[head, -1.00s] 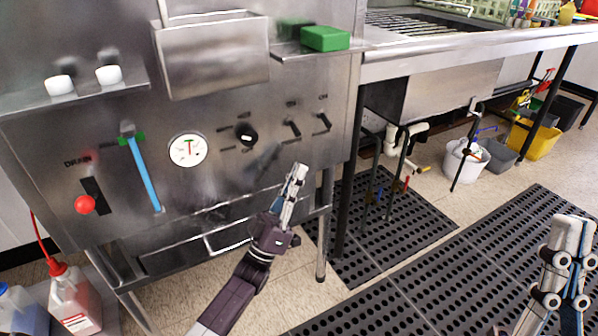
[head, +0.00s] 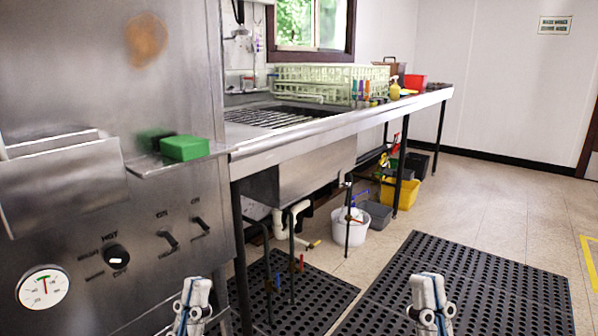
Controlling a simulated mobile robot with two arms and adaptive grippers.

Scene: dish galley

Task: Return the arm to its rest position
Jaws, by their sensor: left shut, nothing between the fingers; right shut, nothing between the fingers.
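My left gripper (head: 193,300) is at the bottom of the head view, left of the middle, in front of the lower right corner of the steel machine (head: 150,225). It is shut and empty. My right gripper (head: 430,298) is at the bottom, right of the middle, over the black floor mat. It is also shut and empty. Both point upward in the picture, roughly level with each other, and neither appears to touch anything. Most of both arms is out of the frame.
The machine front carries a dial (head: 42,288), a knob (head: 116,256) and two switches. A green block (head: 185,148) lies on its small shelf. A steel counter (head: 340,125) runs back to the right. Buckets stand beneath it. Perforated mats (head: 480,285) cover the floor; the right side is open.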

